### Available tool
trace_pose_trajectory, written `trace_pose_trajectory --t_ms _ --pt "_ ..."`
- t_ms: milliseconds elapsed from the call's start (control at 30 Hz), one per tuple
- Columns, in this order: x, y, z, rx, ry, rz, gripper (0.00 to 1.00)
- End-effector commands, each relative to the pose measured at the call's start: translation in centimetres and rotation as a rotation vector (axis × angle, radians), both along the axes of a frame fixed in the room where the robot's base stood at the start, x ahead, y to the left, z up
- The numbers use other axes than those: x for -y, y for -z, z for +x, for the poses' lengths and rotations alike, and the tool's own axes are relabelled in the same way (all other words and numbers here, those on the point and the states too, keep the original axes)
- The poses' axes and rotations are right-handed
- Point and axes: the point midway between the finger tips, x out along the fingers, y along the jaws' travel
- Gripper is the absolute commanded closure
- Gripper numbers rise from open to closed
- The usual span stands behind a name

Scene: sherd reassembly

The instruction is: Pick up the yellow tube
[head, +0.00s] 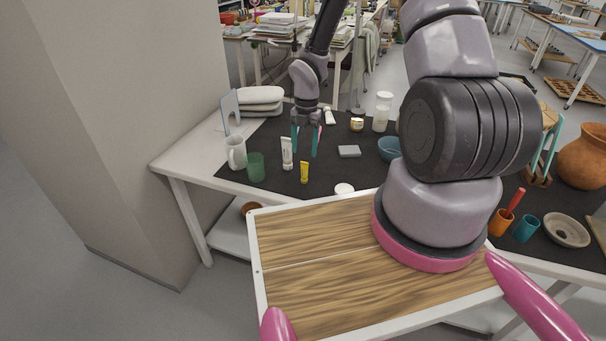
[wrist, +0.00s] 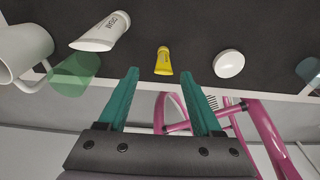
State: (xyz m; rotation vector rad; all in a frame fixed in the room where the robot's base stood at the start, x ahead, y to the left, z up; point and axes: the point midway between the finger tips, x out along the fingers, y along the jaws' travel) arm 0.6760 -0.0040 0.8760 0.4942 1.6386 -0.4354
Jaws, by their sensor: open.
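The yellow tube (head: 304,172) stands upright on the dark mat near the table's front edge in the head view. It also shows in the wrist view (wrist: 163,61), ahead of the gap between my fingers. My gripper (head: 304,154) has teal fingers and is open and empty. In the wrist view my gripper (wrist: 164,73) has its two fingertips apart, one on each side of the yellow tube's line, and neither appears to touch it. In the head view the fingers hang above and behind the tube; the exact distance is hard to tell.
A white tube (head: 287,153) and a green cup (head: 256,167) stand left of the yellow tube, with a white mug (head: 236,152) beyond. A white round lid (head: 344,189) lies to the right. A grey block (head: 349,151) and a blue bowl (head: 389,148) are farther right.

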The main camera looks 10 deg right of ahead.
Motion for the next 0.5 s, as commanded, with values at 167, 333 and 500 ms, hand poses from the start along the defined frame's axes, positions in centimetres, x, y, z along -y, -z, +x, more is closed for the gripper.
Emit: trace_pose_trajectory --t_ms 167,333,500 --pt "-0.2 2.6 -0.3 -0.002 0.001 -0.001 0.34" --pt "-0.2 3.8 -0.6 -0.002 0.003 -0.001 0.34" --pt "-0.2 6.1 -1.5 -0.003 0.002 -0.003 0.34"
